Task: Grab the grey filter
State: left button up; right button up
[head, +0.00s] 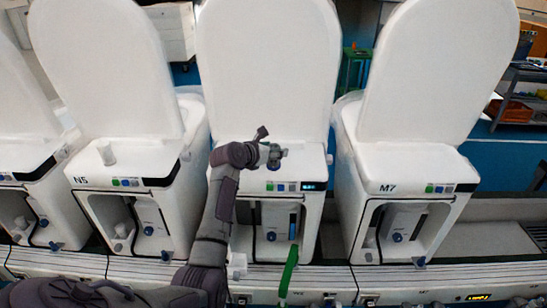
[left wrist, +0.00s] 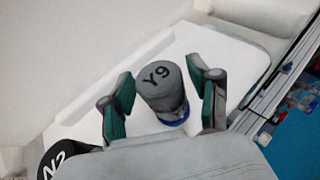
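The grey filter (left wrist: 163,92) is a short grey cylinder marked "Y9" with a blue ring at its base. In the left wrist view it stands on a white surface. My left gripper (left wrist: 160,80) is open, with one green-padded finger on each side of the filter and a small gap visible. In the head view my left gripper (head: 271,155) is over the top of the middle white toilet unit (head: 235,178). The filter is too small and covered there to make out clearly. My right gripper is not in view.
White units with raised lids stand left and right, including the M7 unit (head: 415,160). A white cylinder (head: 106,153) stands on the N5 unit (head: 84,172). A green strip (head: 288,272) rises in front of the middle unit. The raised middle lid (head: 268,70) stands behind my gripper.

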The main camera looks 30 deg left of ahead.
pick_arm(q)
jog(key=c, duration=0.8)
jog(key=shift+c, duration=0.3)
jog(key=shift+r, duration=0.15)
